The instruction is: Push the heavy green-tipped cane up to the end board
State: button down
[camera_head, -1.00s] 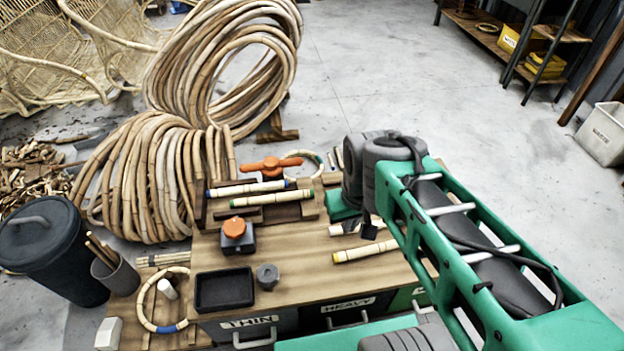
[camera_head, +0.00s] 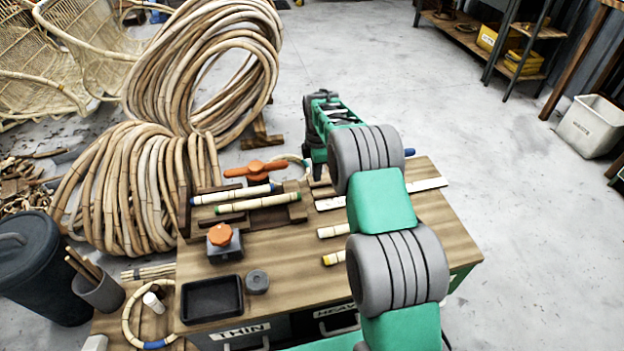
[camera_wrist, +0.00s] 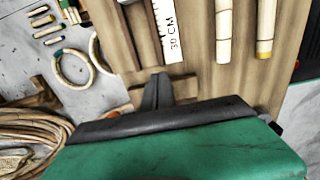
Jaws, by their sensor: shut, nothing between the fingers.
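I cannot tell for sure which wooden part is the end board. My gripper (camera_wrist: 157,80) is shut and empty in the wrist view, over a wooden piece (camera_wrist: 182,88) near the end of a white ruler (camera_wrist: 170,30). The wrist view does not show the green tip.
An orange-knobbed block (camera_head: 222,243), a black tray (camera_head: 212,299) and a grey cylinder (camera_head: 257,281) stand in front of the rack. An orange handle (camera_head: 255,168) is behind it. A yellow-tipped cane (camera_head: 333,259) lies right of these. My arm covers part of the bench.

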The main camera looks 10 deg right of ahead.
aim_at(317, 196)
notch_tip(317, 196, down, 8)
jog(key=shift+f+b, duration=0.1)
jog(key=shift+b, duration=0.95)
jog(key=a, duration=0.3)
jog(key=shift+b, duration=0.3)
jog(key=shift+a+r, duration=0.2)
jog(key=shift+a, duration=0.35)
